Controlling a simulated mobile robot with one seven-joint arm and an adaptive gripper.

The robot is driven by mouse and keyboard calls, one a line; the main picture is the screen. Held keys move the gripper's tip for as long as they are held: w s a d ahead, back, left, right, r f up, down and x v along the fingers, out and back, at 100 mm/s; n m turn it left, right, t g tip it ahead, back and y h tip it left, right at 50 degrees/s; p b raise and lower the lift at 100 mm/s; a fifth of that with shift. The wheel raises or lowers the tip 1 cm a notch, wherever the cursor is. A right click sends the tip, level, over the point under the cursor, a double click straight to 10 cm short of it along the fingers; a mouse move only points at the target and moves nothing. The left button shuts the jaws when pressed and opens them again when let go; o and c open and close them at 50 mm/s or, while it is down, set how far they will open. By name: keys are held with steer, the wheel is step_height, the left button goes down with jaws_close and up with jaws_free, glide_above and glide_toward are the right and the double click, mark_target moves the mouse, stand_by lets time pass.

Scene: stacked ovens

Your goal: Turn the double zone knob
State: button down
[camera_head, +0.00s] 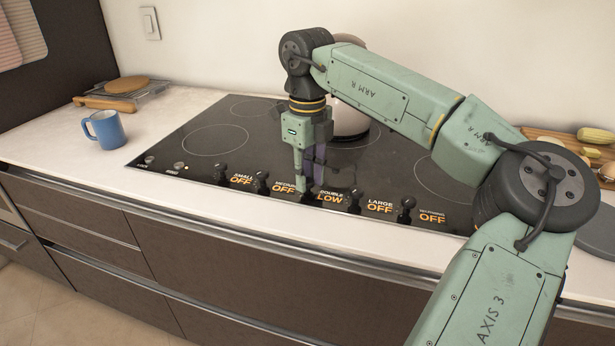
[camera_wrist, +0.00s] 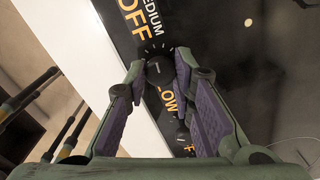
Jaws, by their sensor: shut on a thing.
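The black double zone knob (camera_wrist: 158,72) shows in the wrist view between my fingertips, on the front strip of the black cooktop. My gripper (camera_head: 309,188) reaches down onto it from above and is shut on it; it also shows in the wrist view (camera_wrist: 160,66). In the head view my fingers hide most of this knob. The orange double zone label (camera_head: 330,197) beside it reads LOW. The other zone labels, small, medium, large and warming, read OFF.
Neighbouring knobs stand close on both sides, the medium knob (camera_head: 261,182) to the left and the large knob (camera_head: 354,200) to the right. A shiny kettle or pot (camera_head: 349,118) stands behind my gripper. A blue mug (camera_head: 105,129) is on the left counter.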

steer(key=m+b, duration=0.1)
steer(key=m, duration=0.4)
steer(key=shift+m, duration=0.3)
steer(key=m+b, duration=0.1)
steer(key=m, duration=0.4)
steer(key=shift+w, duration=0.1)
stand_by(0.3)
steer(key=c, duration=1.3)
jaws_free()
steer(key=shift+c, duration=0.2)
steer(key=shift+r, duration=0.1)
step_height(320, 180, up, 12)
